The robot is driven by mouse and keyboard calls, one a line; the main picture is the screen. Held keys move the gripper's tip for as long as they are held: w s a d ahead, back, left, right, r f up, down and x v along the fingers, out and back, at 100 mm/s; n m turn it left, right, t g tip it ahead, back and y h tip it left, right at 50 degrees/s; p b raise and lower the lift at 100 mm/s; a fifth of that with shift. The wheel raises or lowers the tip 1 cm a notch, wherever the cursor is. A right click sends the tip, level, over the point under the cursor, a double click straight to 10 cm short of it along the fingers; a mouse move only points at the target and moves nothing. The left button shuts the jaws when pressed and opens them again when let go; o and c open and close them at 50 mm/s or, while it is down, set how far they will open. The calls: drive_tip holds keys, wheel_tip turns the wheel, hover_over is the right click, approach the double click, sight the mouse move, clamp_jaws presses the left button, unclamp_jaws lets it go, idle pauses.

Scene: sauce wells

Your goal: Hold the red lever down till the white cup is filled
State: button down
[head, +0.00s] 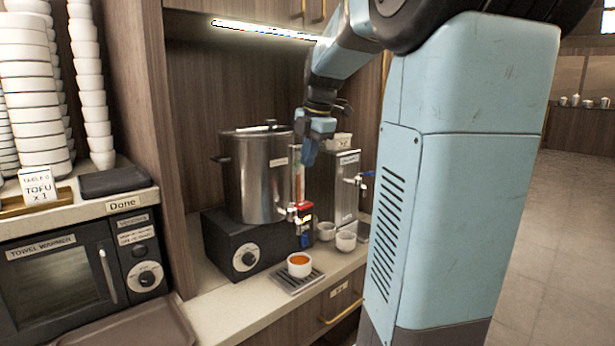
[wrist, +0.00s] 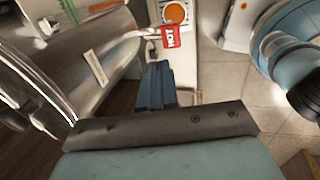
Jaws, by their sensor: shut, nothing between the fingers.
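The white cup (head: 299,268) stands upright on a drip tray at the counter's front, with orange sauce in it close to the rim. It also shows at the top of the wrist view (wrist: 164,10). The red lever (head: 304,207) is on the tap at the front of a steel pot (head: 258,180); its "HOT" label faces up in the wrist view (wrist: 171,38). I see no stream between tap and cup. My gripper (head: 308,156) is shut and empty, above the lever and apart from it; its blue fingers (wrist: 155,85) show in the wrist view.
The pot sits on a black heater (head: 245,255) with a dial. A steel dispenser (head: 345,185) with a blue-handled tap and two small white cups (head: 346,241) (head: 326,231) stand to its right. Cabinet wall (head: 160,130) borders the left. The drip tray (head: 288,283) lies near the counter edge.

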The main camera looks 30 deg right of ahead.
drive_tip(key=v, duration=0.3)
drive_tip(key=shift+w+r, duration=0.25)
drive_tip(key=shift+w, duration=0.05)
idle(0.3)
drive_tip(key=s+a+f+m+t, duration=0.1)
drive_tip(key=s+a+f+m, duration=0.5)
drive_tip(key=s+m, duration=0.4)
drive_tip(key=s+a+f+m+t, duration=0.1)
drive_tip(key=s+a+f+m, duration=0.5)
drive_tip(key=s+a+m, duration=0.3)
drive_tip(key=shift+s+m+t+h, duration=0.3)
drive_tip(key=shift+s+m, duration=0.5)
drive_tip(key=shift+s, duration=0.4)
